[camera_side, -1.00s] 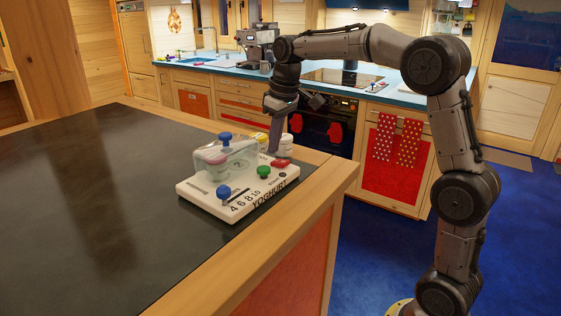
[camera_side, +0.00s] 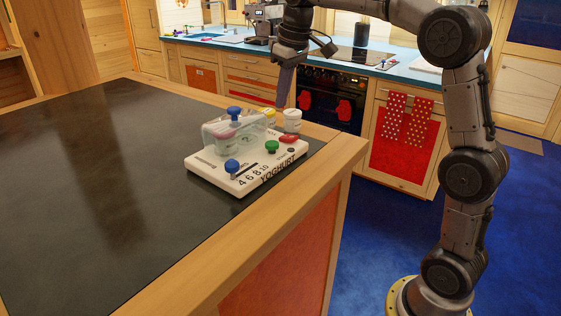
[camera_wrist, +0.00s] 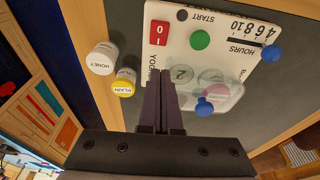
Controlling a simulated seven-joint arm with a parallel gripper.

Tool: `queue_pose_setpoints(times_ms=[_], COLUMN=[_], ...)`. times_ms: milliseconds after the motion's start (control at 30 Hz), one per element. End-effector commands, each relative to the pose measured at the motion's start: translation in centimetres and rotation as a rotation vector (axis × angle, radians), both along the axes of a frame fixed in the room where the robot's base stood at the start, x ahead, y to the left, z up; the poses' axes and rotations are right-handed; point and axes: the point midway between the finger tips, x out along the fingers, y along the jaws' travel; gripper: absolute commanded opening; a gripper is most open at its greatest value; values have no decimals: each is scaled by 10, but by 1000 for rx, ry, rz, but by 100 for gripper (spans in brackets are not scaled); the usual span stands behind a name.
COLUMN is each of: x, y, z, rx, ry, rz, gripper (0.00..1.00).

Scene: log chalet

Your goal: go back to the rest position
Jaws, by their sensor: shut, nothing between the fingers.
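My gripper (camera_side: 282,104) is shut and empty, pointing down above the back edge of the counter, higher than the yoghurt maker. In the wrist view its dark fingers (camera_wrist: 162,90) lie together. The white yoghurt maker (camera_side: 213,167) stands on the dark counter top, with a clear lid with a blue knob (camera_side: 234,111) over jars. On its front are a blue knob (camera_side: 232,166), a green button (camera_side: 271,146) and a red switch (camera_side: 289,138). The wrist view shows the red switch (camera_wrist: 159,33) marked 0 and I.
A jar labelled honey (camera_wrist: 102,58) and a yellow-banded jar labelled plain (camera_wrist: 124,83) stand beside the yoghurt maker. The dark counter top (camera_side: 90,190) at left is clear. Behind are a stove (camera_side: 330,98) and a blue worktop (camera_side: 212,42) with a coffee machine (camera_side: 264,22).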

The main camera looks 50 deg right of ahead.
Motion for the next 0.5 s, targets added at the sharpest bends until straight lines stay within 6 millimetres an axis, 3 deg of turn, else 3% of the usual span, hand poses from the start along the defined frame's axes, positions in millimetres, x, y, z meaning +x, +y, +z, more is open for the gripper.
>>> queue_pose_setpoints(times_ms=[100,233,367,500], x=[-23,-73,-125,-180], y=[19,44,65,80], z=[31,48,43,22], rx=[-13,-25,-29,-30], ry=[-62,-110,-157,-206], rz=[31,68,87,91], gripper=[0,0,0,0])
